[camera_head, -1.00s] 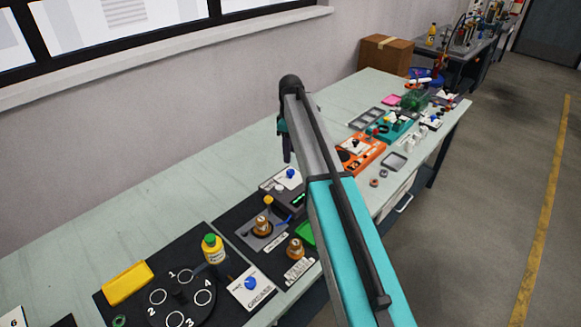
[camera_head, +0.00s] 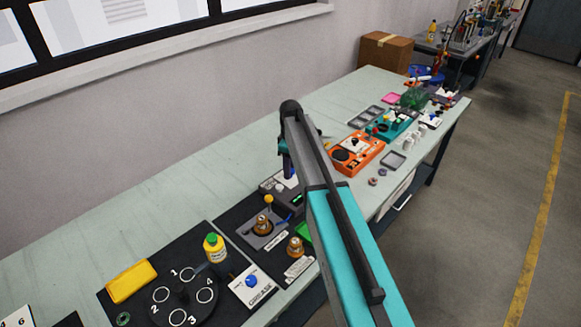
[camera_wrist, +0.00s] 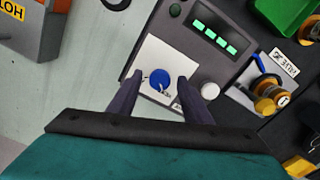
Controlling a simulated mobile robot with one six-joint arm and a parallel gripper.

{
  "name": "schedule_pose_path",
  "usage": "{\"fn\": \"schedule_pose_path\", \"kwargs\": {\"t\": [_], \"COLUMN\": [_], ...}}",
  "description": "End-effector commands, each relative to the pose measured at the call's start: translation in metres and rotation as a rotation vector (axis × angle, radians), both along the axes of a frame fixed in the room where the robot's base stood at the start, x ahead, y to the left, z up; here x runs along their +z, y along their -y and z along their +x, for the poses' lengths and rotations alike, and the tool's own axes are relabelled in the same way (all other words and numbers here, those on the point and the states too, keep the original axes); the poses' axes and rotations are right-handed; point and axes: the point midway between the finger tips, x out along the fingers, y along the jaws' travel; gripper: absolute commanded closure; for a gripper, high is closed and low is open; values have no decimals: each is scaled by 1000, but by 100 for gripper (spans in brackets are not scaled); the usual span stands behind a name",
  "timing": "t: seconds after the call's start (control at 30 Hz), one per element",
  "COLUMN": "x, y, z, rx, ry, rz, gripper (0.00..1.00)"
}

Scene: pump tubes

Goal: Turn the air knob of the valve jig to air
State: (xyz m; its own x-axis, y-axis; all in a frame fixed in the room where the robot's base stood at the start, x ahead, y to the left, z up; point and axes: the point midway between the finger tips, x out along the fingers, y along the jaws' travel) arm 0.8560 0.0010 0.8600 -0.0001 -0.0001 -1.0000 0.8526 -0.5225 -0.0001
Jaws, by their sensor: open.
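The blue air knob (camera_wrist: 160,79) sits on a white plate (camera_wrist: 150,62) on a dark grey box with a green-lit display (camera_wrist: 215,37), in the wrist view. My gripper (camera_wrist: 158,84) is open, with one dark fingertip on each side of the knob. I cannot tell whether the fingertips touch it. Marks beside the knob are too small to read and partly hidden by the fingers. In the head view my gripper (camera_head: 289,172) hangs over the box, and the arm hides much of it.
A brass fitting with a yellow top (camera_wrist: 265,95) and a VALVE label (camera_wrist: 284,62) are right of the box. A green bin (camera_wrist: 285,15) is beyond. An orange and grey unit (camera_wrist: 38,25) stands at the upper left. Bare bench (camera_wrist: 95,60) lies between.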

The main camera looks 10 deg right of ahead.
Motion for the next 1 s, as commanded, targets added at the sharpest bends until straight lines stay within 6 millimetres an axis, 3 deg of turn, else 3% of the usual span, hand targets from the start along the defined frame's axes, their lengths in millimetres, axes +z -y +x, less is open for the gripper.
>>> {"fn": "schedule_pose_path", "kwargs": {"t": [0.17,0.4,1.0], "x": [0,0,0], "y": [0,0,0], "z": [0,0,0], "rx": [0,0,-135], "ry": [0,0,0], "rz": [0,0,0], "gripper": [55,96,96]}}
